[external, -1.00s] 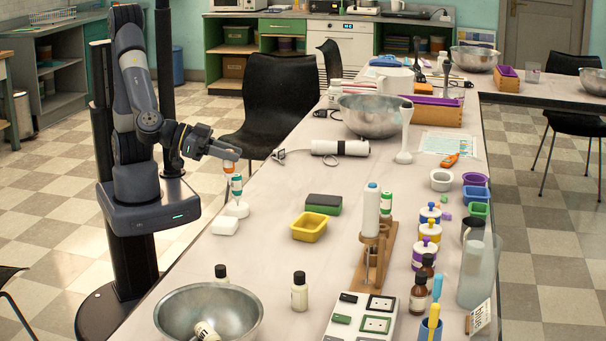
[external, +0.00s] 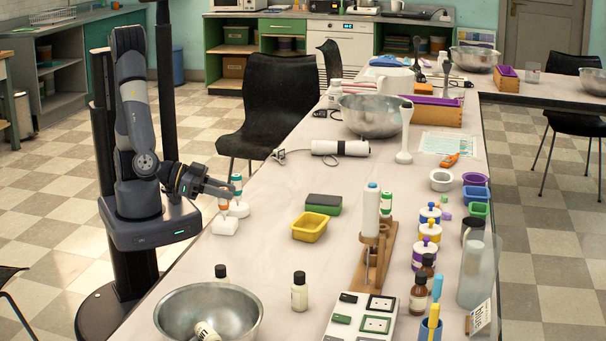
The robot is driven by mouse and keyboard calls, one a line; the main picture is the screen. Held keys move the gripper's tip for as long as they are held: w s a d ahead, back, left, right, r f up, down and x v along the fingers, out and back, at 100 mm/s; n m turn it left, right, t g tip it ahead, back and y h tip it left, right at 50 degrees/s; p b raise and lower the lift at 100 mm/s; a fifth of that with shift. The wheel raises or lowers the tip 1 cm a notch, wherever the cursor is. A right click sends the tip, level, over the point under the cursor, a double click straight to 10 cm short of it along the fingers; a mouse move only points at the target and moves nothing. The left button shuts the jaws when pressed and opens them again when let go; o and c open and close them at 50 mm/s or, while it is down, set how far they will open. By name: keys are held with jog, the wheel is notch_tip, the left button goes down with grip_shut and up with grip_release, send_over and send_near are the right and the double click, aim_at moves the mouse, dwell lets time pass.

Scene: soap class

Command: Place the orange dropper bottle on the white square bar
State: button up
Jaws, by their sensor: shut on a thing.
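The orange dropper bottle (external: 223,204), white with an orange band, hangs upright in my gripper (external: 224,190). My gripper is shut on its upper part, which the fingers partly hide. The white square bar (external: 225,227) lies on the table near its left edge, directly under the bottle. The bottle's base is at or just above the bar's top; I cannot tell whether they touch.
A green-banded dropper bottle (external: 237,186) stands on a white round bar (external: 238,210) just behind, very close to my gripper.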

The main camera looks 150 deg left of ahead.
jog(key=shift+r, duration=0.1)
jog(key=o, duration=1)
jog(key=shift+f, duration=0.2)
jog(key=shift+r, duration=0.1)
jog(key=shift+r, duration=0.2)
jog(key=p+v, duration=0.3)
jog(key=v, duration=0.9)
jog(key=shift+w+f, duration=0.1)
